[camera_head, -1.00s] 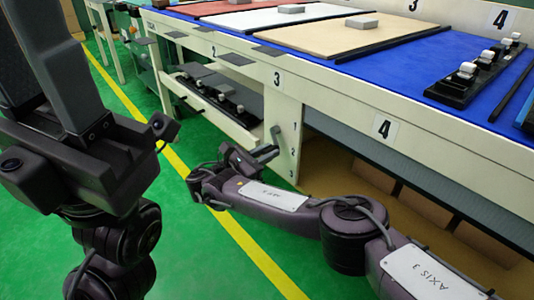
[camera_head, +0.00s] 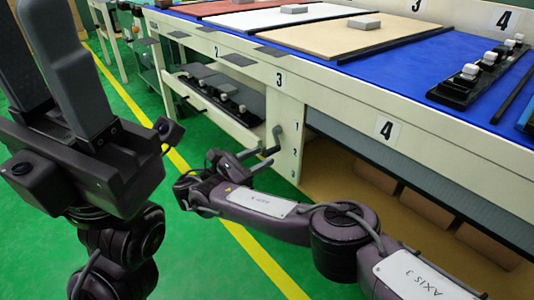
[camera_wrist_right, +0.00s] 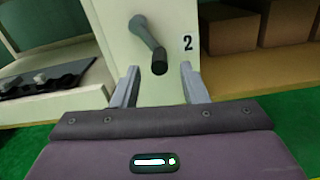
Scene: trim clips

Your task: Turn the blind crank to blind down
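The blind crank (camera_head: 276,138) is a grey arm with a dark handle on the cream post of the bench. In the right wrist view the crank (camera_wrist_right: 147,33) hangs down and to the right, with its black handle (camera_wrist_right: 159,62) pointing at the camera. My right gripper (camera_head: 264,158) is just in front of the crank in the head view. In the wrist view its two fingers (camera_wrist_right: 158,78) are apart, with the handle seen between their tips; no contact shows. My left gripper (camera_head: 35,35) is raised at the far left, fingers apart and empty. The blind itself cannot be made out for certain.
The post (camera_head: 288,120) carries number labels, with "2" (camera_wrist_right: 187,43) beside the crank. A shelf (camera_head: 215,105) with dark clip strips lies left of it. Brown boxes (camera_head: 420,205) stand under the bench on the right. The green floor is open at left.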

